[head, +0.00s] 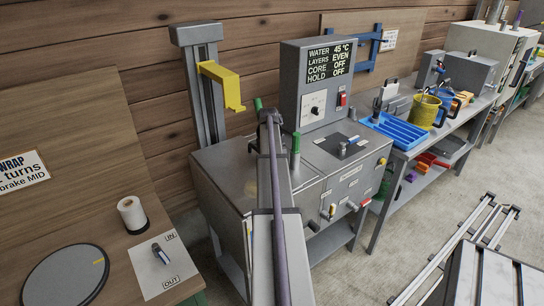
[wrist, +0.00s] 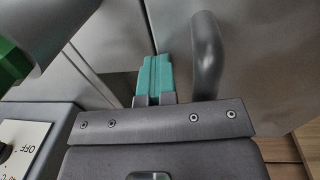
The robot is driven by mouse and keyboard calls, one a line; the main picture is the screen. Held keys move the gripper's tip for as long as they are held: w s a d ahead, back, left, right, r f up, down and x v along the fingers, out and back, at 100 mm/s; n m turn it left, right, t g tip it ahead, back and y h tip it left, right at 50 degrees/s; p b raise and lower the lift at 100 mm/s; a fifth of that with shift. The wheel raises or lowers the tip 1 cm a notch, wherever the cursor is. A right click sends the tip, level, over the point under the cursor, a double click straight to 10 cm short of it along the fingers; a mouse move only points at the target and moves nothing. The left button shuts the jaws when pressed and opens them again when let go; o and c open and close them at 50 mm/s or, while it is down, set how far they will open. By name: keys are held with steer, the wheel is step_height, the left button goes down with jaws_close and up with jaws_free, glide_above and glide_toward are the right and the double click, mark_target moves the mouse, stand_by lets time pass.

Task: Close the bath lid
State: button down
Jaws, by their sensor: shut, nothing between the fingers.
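The bath is a grey metal cabinet in the middle of the head view. Its lid (head: 218,165) looks like the flat grey panel on the left of the top, appearing to lie level, though my arm hides part of it. A dark curved handle (wrist: 207,55) stands on a grey metal surface in the wrist view. My gripper (wrist: 153,78) has teal fingers, shut together and empty, just left of the handle with a small gap visible. In the head view my arm hides the fingertips. I cannot tell whether the fingers touch the metal.
A control panel (head: 314,105) with a display and a dial stands behind the bath. A yellow bracket (head: 222,85) hangs from a grey column at left. A green-ended grey cylinder (wrist: 14,62) is close in the wrist view. A blue tray (head: 395,130) lies on the bench at right.

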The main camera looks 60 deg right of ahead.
step_height(320, 180, up, 14)
steer(key=p, duration=1.3)
steer(key=shift+p, duration=0.3)
steer(key=s+a+n, duration=0.1)
steer(key=a+n, duration=0.1)
steer(key=a, duration=2.7)
steer(key=s+a+n+y, duration=0.1)
steer(key=s+a, duration=0.1)
steer(key=a, duration=2.8)
steer(key=shift+s+n, duration=0.2)
steer(key=shift+n, duration=0.2)
steer(key=shift+a, duration=0.1)
